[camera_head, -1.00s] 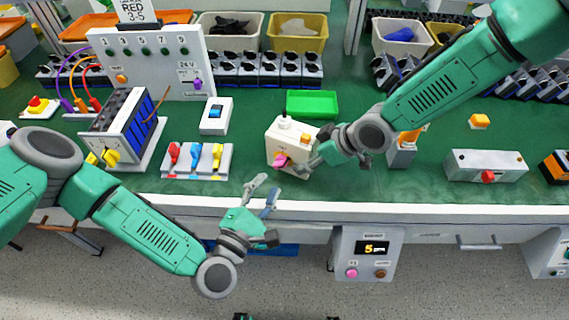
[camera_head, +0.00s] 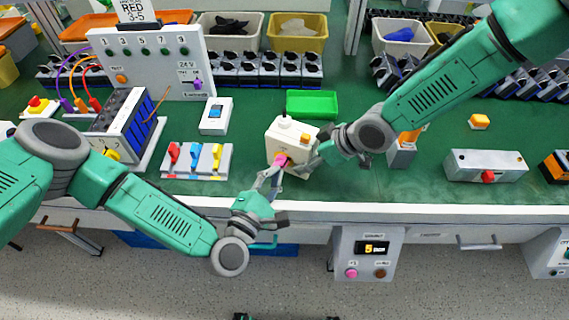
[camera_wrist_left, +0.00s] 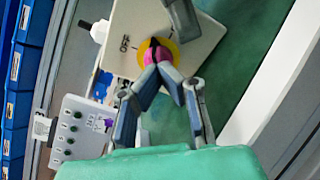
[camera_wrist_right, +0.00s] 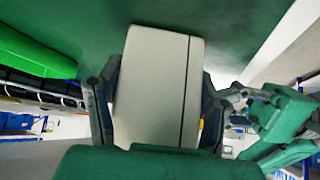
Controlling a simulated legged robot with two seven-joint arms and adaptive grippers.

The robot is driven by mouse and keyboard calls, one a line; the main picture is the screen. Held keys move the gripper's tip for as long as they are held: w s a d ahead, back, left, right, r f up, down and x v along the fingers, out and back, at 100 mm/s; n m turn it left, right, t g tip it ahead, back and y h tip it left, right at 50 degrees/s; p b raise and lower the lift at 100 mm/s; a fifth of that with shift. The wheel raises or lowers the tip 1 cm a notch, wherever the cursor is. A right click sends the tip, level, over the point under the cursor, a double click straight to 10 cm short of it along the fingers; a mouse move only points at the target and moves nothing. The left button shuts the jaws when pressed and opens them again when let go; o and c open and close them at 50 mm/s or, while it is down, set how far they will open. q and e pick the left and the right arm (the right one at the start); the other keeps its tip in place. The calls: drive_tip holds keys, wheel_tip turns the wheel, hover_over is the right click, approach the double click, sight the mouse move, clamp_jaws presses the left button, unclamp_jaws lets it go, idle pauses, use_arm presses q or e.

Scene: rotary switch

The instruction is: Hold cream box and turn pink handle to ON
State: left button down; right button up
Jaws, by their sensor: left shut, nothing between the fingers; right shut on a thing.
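The cream box (camera_head: 279,135) stands near the bench's front edge with the pink handle (camera_head: 281,160) on its near face. In the left wrist view the pink handle (camera_wrist_left: 155,54) sits on a yellow disc, with an OFF label beside it. My right gripper (camera_wrist_right: 155,105) is shut on the cream box (camera_wrist_right: 150,85), one finger along each side. My left gripper (camera_head: 271,178) is shut and empty, its fingertips (camera_wrist_left: 164,72) close together right at the handle. Whether they touch it I cannot tell. The handle's exact pointing direction is partly hidden by the fingers.
A green tray (camera_head: 312,103) lies behind the box. A block of coloured switches (camera_head: 197,160) stands to its left. A grey box with a red knob (camera_head: 486,166) is at the right. A control panel (camera_head: 366,252) hangs below the bench edge.

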use_arm(q)
drive_tip(key=m, duration=0.6)
drive_tip(key=shift+d, duration=0.1)
drive_tip(key=m, duration=0.7)
drive_tip(key=c, duration=1.6)
unclamp_jaws()
drive_tip(key=shift+o, duration=0.2)
drive_tip(key=shift+s, duration=0.15)
drive_tip(key=shift+v, duration=2.45)
